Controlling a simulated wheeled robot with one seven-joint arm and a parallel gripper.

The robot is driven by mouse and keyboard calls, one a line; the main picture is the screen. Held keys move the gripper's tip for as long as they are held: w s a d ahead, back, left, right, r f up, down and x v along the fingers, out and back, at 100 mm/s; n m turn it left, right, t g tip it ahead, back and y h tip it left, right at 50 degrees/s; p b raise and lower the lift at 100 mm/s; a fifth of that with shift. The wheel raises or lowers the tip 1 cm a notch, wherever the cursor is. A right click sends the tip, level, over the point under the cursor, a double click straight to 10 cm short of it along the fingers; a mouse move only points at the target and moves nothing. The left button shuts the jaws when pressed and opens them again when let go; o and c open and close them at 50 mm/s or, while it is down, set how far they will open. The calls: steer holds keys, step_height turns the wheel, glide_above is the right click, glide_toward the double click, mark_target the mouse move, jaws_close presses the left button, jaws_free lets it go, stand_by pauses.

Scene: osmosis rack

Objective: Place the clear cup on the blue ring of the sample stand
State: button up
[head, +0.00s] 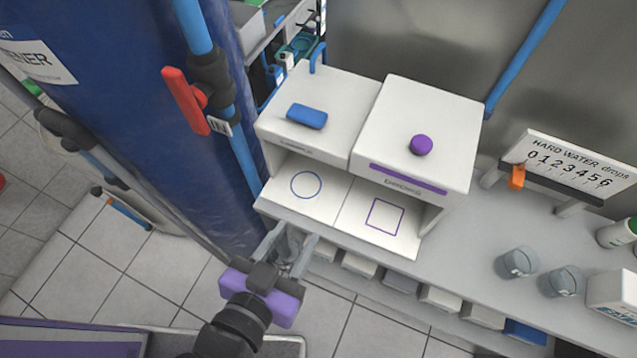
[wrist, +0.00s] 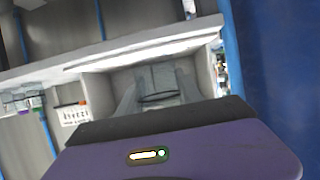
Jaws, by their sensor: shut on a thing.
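My gripper (head: 290,252) is shut on a clear cup (head: 290,243), held between its fingers at the front left of the white sample stand (head: 375,245). In the wrist view the cup (wrist: 160,82) shows between the two fingers, with its dark rim line visible and its lower part hidden by my gripper. The blue ring (head: 306,197) is an outline on the floor of the stand's left bay. The cup appears apart from the ring, nearer the front edge. A purple square outline (head: 385,231) marks the right bay.
Two grey-tinted cups (head: 516,263) (head: 562,281) stand on the counter at right. A hard water drops scale (head: 580,165) stands behind them. A dark blue tank (head: 120,110) and a pipe with a red valve handle (head: 184,100) are close on the left. Both bays look empty.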

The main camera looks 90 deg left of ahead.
mark_target(273, 244)
steer(key=s, duration=0.3)
steer(key=shift+s+d+n+g, duration=0.1)
steer(key=shift+d+n+g, duration=0.2)
steer(key=w+a, duration=0.1)
steer(key=a, duration=0.4)
steer(key=w+a+p, duration=0.1)
steer(key=w+a, duration=0.1)
steer(key=a, duration=0.4)
steer(key=w+a+p, duration=0.1)
steer(key=w+a, duration=0.1)
steer(key=a, duration=0.3)
steer(key=shift+a+r, duration=0.15)
steer(key=shift+a, duration=0.25)
steer(key=shift+f+p, duration=0.3)
steer(key=shift+f, duration=1.5)
steer(key=shift+f, duration=0.1)
steer(key=shift+w+f, duration=0.1)
steer(key=o, duration=1.3)
